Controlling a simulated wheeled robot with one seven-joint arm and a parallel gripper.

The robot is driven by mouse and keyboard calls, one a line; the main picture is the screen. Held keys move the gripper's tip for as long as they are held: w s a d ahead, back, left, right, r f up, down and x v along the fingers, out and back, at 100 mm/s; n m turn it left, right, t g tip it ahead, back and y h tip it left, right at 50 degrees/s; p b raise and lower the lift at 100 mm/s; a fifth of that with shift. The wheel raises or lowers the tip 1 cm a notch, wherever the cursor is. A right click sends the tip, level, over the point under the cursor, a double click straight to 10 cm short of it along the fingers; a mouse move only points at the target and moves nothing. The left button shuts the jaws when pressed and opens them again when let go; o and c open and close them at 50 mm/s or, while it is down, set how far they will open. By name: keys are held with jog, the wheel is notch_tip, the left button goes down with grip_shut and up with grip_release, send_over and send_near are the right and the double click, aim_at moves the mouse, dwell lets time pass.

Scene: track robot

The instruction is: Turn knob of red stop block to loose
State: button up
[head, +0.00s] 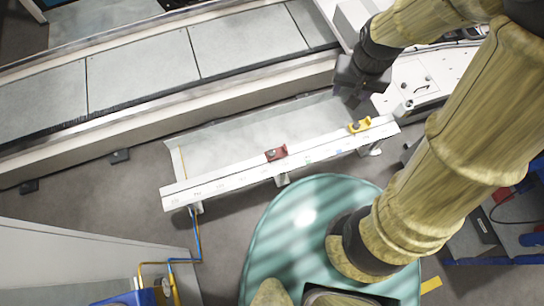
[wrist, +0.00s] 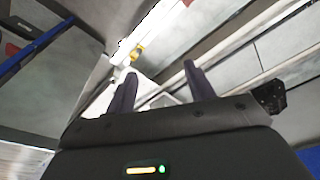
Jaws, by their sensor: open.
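The red stop block (head: 276,153) sits on the white scale rail (head: 225,180), about midway along. Its knob is too small to tell its setting. In the wrist view a red bit of it (wrist: 187,2) shows at the top edge. The yellow stop block (head: 360,125) is on the same rail further right, and it also shows in the wrist view (wrist: 138,52). My gripper (head: 350,92) is up and right of the red block, near the rail's right end. In the wrist view its two fingers (wrist: 160,78) are apart with nothing between them.
A grey tray panel (head: 240,128) lies behind the rail. A conveyor with grey plates (head: 140,68) runs along the back. A white machine panel (head: 415,80) stands at the right. A blue and an orange cable (head: 196,235) hang near the rail's left end.

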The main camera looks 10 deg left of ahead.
jog(key=w+a+f+b, duration=0.1)
jog(key=a+f+b, duration=0.2)
jog(key=f+b, duration=0.3)
jog(key=w+a+f+g+b, duration=0.1)
jog(key=a+f+b, duration=0.3)
jog(key=f, duration=0.4)
jog(key=w+a+f+b, duration=0.1)
jog(key=a+f+b, duration=0.2)
jog(key=f+b, duration=0.3)
jog(key=b, duration=1.1)
send_over(272, 152)
notch_tip(272, 152, down, 16)
jog(key=shift+d+f+g, duration=0.2)
jog(key=shift+d+g, duration=0.2)
jog(key=shift+d, duration=0.05)
jog(key=f+b, duration=0.2)
jog(key=f, duration=0.3)
jog(key=f+b, duration=0.2)
jog(key=f, duration=0.4)
jog(key=f+b, duration=0.2)
jog(key=f, duration=0.4)
jog(key=shift+a+f, duration=0.2)
jog(key=shift+a, duration=0.2)
jog(key=shift+c, duration=0.2)
jog(key=c, duration=0.9)
